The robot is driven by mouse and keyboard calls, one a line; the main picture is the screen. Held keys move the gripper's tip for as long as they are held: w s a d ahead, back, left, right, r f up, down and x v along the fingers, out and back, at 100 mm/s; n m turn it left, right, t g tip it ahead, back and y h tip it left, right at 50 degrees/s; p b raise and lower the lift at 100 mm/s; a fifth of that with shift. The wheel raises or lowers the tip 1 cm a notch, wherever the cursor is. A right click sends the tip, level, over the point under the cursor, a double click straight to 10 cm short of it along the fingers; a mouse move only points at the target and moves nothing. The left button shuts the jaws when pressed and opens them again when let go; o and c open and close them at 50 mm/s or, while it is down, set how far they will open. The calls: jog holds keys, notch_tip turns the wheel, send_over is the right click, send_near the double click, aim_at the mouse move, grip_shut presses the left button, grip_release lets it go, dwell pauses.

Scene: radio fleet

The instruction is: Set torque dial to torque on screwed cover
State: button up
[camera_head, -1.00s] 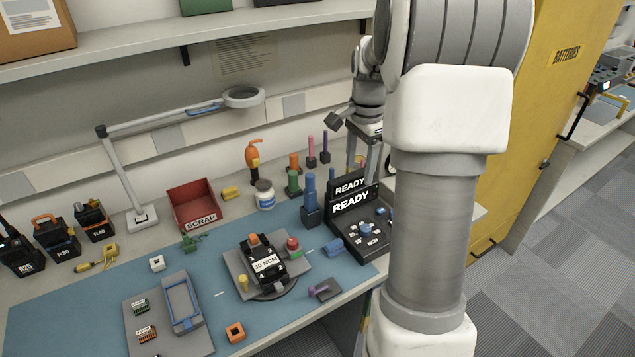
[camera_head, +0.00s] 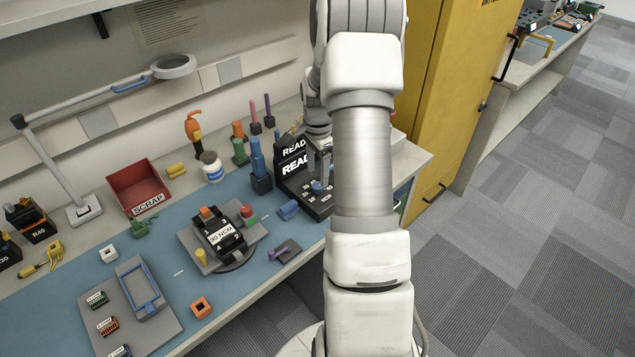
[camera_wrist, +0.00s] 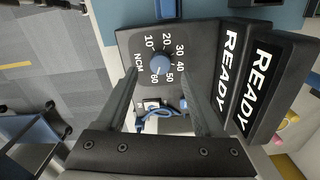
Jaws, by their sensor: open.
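The blue torque dial (camera_wrist: 161,64) sits on a dark panel marked 10 to 60 NCM in the wrist view; its pale mark seems to point toward 60. It also shows in the head view (camera_head: 317,187) on the station (camera_head: 294,170) with READY displays. My gripper (camera_wrist: 160,78) is open, with one finger on each side of the dial in the picture; contact cannot be told. In the head view my arm hides part of the station. The screwed cover (camera_head: 223,232) on the device at mid-bench carries a label reading 30 NCM.
A red scrap bin (camera_head: 138,188), a white bottle (camera_head: 211,167) and upright coloured tools (camera_head: 257,165) stand behind the mat. A grey tray (camera_head: 120,318) lies at front left. A yellow cabinet (camera_head: 440,100) stands right of the bench.

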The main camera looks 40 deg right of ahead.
aim_at(318, 186)
jog(key=shift+f, duration=2.3)
grip_shut()
